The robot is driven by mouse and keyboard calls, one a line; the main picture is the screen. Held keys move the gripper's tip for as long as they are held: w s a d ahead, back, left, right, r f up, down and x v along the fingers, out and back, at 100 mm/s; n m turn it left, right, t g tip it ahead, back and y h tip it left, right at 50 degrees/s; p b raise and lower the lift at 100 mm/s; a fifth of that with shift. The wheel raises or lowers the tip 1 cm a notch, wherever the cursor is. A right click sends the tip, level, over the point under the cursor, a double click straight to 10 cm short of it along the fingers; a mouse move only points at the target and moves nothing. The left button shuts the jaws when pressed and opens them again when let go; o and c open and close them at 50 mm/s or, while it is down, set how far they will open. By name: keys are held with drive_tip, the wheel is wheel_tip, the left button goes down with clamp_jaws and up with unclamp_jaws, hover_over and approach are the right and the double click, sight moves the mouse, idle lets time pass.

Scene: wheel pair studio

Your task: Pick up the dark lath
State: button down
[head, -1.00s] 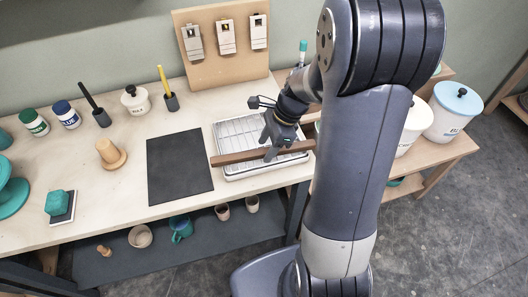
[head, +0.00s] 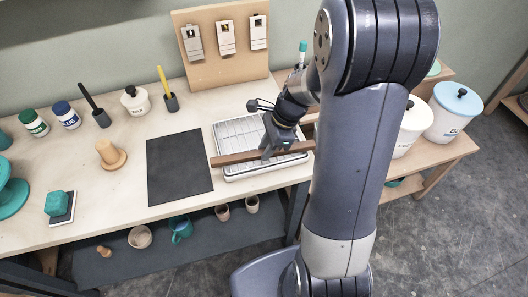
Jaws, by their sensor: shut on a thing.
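The dark lath (head: 236,157) is a long brown strip lying across the white ribbed tray (head: 233,177), with its left end sticking out past the tray's left side. My gripper (head: 268,154) is over the tray, shut on the dark lath near the middle of its visible length. The right end of the lath is hidden by or close to my arm. I cannot tell whether the lath is clear of the tray's rim or touching it.
A black mat (head: 180,167) lies left of the tray. A wooden peg stand (head: 110,155), a teal block (head: 58,203) and jars stand further left. A pegboard (head: 226,48) rises behind. White lidded bins (head: 455,112) stand right of my arm.

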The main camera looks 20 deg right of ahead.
drive_tip(key=shift+r, duration=0.1)
wheel_tip(320, 180, up, 10)
drive_tip(key=shift+p, duration=0.45)
drive_tip(key=shift+f, duration=0.2)
